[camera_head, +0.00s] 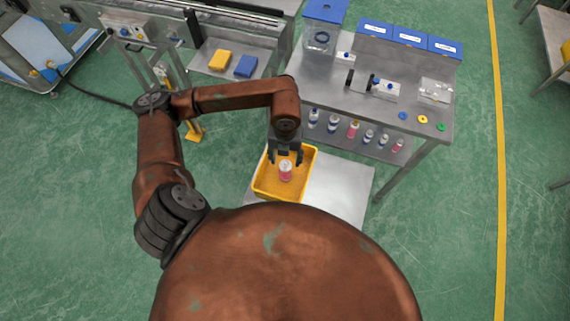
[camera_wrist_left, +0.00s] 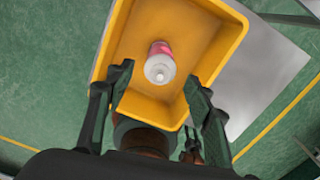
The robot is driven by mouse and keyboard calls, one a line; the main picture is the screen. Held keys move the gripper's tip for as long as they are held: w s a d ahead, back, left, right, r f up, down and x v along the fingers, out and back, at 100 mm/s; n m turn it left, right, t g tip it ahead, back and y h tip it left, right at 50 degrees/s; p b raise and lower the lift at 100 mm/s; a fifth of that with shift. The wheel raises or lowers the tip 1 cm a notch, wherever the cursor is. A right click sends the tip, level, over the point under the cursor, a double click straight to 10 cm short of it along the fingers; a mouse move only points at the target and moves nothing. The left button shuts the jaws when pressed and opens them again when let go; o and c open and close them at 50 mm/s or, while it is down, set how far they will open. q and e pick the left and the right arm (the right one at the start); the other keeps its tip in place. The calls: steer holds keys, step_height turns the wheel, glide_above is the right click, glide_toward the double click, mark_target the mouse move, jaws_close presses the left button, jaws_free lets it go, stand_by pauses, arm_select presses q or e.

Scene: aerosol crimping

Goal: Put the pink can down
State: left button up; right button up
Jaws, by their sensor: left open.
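The pink can (camera_head: 285,172) with a white top stands in the yellow tray (camera_head: 256,183). In the left wrist view the pink can (camera_wrist_left: 160,66) is inside the yellow tray (camera_wrist_left: 225,22), apart from the tray's walls. My left gripper (camera_head: 286,160) is over the tray, just behind the can in the head view. Its two fingers (camera_wrist_left: 157,92) are spread wide in the left wrist view, with the can beyond and between their tips. It is open and holds nothing.
The yellow tray rests on a grey plate (camera_head: 340,190). A metal bench (camera_head: 325,80) stands behind, with several cans on its lower shelf (camera_head: 385,152). A machine with a yellow block (camera_head: 219,60) and a blue block (camera_head: 245,66) is at the back.

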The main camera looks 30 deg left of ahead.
arm_select(q)
steer(key=shift+r, duration=2.3)
steer(key=shift+c, duration=0.3)
